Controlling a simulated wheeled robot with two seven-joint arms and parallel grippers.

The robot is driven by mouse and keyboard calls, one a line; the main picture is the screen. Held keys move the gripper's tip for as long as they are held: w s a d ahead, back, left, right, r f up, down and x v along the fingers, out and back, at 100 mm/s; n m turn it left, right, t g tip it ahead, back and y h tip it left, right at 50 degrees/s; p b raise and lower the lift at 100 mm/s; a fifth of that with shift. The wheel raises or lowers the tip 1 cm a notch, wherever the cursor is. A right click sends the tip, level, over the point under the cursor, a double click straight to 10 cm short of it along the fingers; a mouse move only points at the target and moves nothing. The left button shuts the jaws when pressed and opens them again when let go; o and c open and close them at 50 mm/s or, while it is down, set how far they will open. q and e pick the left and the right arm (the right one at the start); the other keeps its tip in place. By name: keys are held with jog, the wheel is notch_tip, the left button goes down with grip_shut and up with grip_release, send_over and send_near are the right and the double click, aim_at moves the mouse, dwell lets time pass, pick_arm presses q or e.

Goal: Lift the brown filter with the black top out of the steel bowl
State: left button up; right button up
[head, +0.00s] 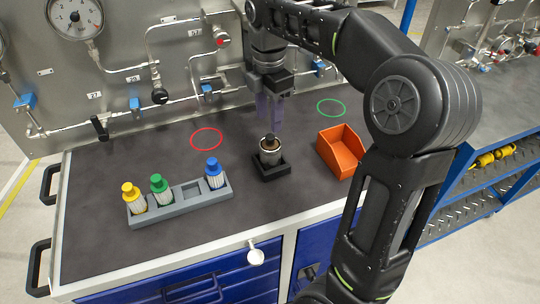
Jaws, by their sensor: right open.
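A steel bowl (270,158) stands in a black square holder (272,172) near the middle of the bench. The filter's black top (270,138) shows above the bowl's rim, with a little brown below it; the rest is hidden inside the bowl. My right gripper (269,112) points down just above and slightly behind the filter. Its fingers look purplish and see-through, are open and hold nothing. They appear apart from the filter. My left gripper is not in view.
A grey rack (180,207) holds filters with yellow (130,191), green (159,183) and blue (213,167) tops and has one empty slot. An orange bin (340,152) stands right of the bowl. Red (206,138) and green rings (331,107) mark the bench before the gauge panel.

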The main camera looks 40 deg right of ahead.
aim_at(270, 136)
jog(key=shift+f, duration=0.45)
jog(key=shift+s+f, duration=0.15)
jog(key=shift+f, duration=1.15)
jog(key=shift+s+f, duration=0.1)
jog(key=shift+f, duration=1.15)
jog(key=shift+c, duration=0.3)
grip_shut()
